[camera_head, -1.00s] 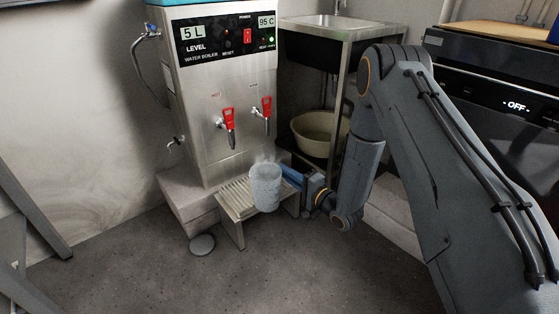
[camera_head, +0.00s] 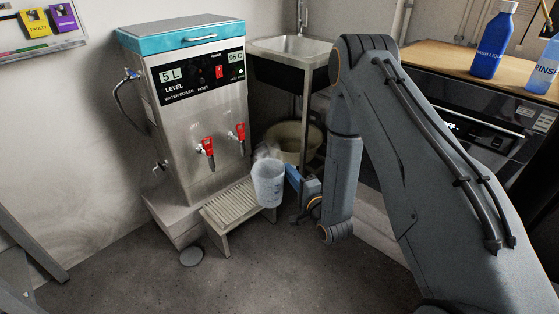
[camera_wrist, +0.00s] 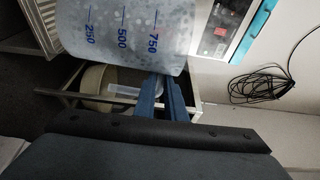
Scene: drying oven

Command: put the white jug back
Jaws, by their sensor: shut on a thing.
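The white jug (camera_head: 268,185) is upright in the air, just right of the boiler's slatted tray and in front of it. Steam rises from its top. In the wrist view the jug (camera_wrist: 125,35) shows blue marks for 250, 500 and 750. My gripper (camera_head: 292,177) holds the jug from its right side; its blue fingers also show in the wrist view (camera_wrist: 160,98), closed together at the jug. The handle is hidden from the head camera. How full the jug is cannot be told.
The water boiler (camera_head: 205,110) with two red-handled taps stands behind left, its slatted tray (camera_head: 228,203) in front. A sink stand (camera_head: 290,48) with a beige basin (camera_head: 290,140) is behind. At right, a wooden counter (camera_head: 440,58) carries a blue bottle (camera_head: 494,42) and a RINSE bottle (camera_head: 543,68).

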